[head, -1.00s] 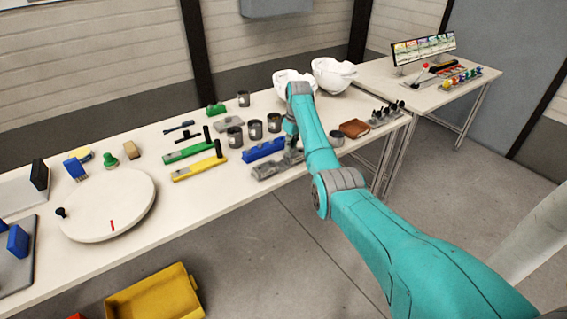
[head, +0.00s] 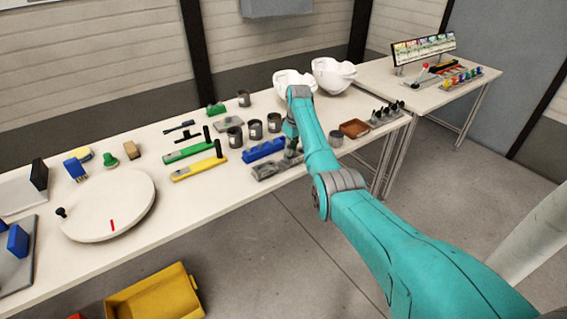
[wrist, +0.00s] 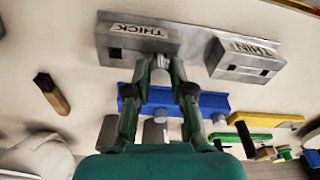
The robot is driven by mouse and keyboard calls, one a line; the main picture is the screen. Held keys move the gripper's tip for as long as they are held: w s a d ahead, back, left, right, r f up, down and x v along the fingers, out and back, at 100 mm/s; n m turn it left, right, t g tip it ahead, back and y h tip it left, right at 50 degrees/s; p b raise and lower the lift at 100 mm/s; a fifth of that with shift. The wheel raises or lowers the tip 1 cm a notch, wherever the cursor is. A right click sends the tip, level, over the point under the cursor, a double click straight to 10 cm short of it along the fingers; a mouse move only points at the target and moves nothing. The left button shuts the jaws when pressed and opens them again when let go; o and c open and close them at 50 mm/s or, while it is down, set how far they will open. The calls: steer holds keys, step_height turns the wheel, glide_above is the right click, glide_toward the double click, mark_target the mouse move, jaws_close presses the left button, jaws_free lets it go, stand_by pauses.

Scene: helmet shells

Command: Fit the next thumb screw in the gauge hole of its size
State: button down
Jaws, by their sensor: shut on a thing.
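My gripper (wrist: 163,64) points down over the grey gauge block labelled THICK (wrist: 134,36) in the wrist view. Its fingers are close together and shut on a thumb screw (wrist: 160,63), which is mostly hidden between the fingertips. The grip is at the right part of this block; I cannot tell whether the screw is in a hole. A dark square hole shows at the block's left. The gauge block labelled THIN (wrist: 242,60) stands to the right, with two dark holes. In the head view my gripper (head: 292,152) is partly hidden by my arm. Several black-headed thumb screws stand in a grey rack (head: 386,116).
A blue block (head: 263,149) lies close behind the gauge blocks. Grey cups (head: 255,129), green and yellow tools (head: 199,170) and white helmet shells (head: 333,76) surround the area. A brown tray (head: 355,128) is to the right. A round white turntable (head: 110,205) is far left.

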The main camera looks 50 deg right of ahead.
steer(key=shift+f, duration=0.4)
stand_by(0.4)
steer(key=c, duration=0.9)
jaws_free()
steer(key=r, duration=0.4)
steer(key=s+r, duration=0.1)
steer(key=r, duration=0.7)
steer(key=shift+s, duration=0.2)
